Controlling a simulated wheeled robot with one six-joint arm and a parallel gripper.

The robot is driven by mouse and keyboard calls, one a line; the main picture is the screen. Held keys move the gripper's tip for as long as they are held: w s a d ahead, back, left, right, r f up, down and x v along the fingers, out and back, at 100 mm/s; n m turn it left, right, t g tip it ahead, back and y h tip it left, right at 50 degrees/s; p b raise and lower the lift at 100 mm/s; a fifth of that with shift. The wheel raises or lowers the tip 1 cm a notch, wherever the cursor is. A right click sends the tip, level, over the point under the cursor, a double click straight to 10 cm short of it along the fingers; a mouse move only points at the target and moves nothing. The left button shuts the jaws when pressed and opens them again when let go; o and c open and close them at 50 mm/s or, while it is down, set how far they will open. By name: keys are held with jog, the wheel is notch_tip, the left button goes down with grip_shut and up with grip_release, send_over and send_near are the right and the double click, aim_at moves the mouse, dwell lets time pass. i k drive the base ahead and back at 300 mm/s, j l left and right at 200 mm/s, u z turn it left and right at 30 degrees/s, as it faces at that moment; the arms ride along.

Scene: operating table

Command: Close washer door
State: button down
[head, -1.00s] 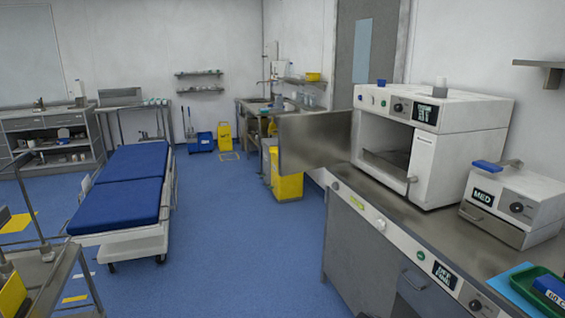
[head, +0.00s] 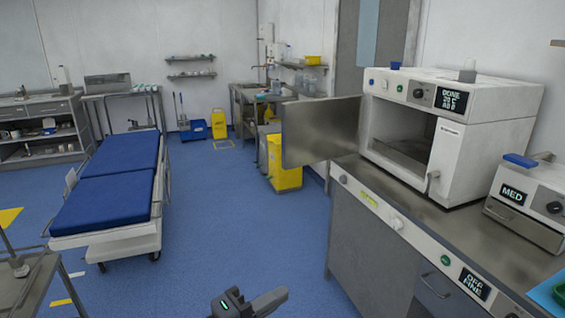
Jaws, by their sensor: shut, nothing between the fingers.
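The washer (head: 490,95) is a white box-shaped machine with a lit display on the steel counter at the right. Its grey metal door (head: 320,130) stands wide open, swung out to the left past the counter's end. The dark opening of the chamber shows, with bare metal inside. A small handle sits on the right side of the opening. My gripper (head: 268,301) is dark grey, with a small green light on its body, and shows low at the bottom edge. It is shut and empty, well below and in front of the door, not touching it. Its lower part is cut off.
The steel counter (head: 425,200) with drawers runs along the right. A smaller white unit marked MED (head: 530,205) stands on it. A bed with blue pads (head: 105,195) is at the left. Yellow bins (head: 285,172) stand behind the door. Blue floor is clear between bed and counter.

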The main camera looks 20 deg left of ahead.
aim_at(314, 131)
jog(key=i+j, duration=0.2)
jog(key=i+j+z, duration=0.15)
jog(key=j, duration=0.25)
jog(key=i+j, duration=0.2)
jog(key=j, duration=0.15)
jog(key=i+j+z, duration=0.15)
jog(key=i+j, duration=0.2)
jog(key=j, duration=0.3)
jog(key=i+j+z, duration=0.15)
jog(key=j, duration=0.2)
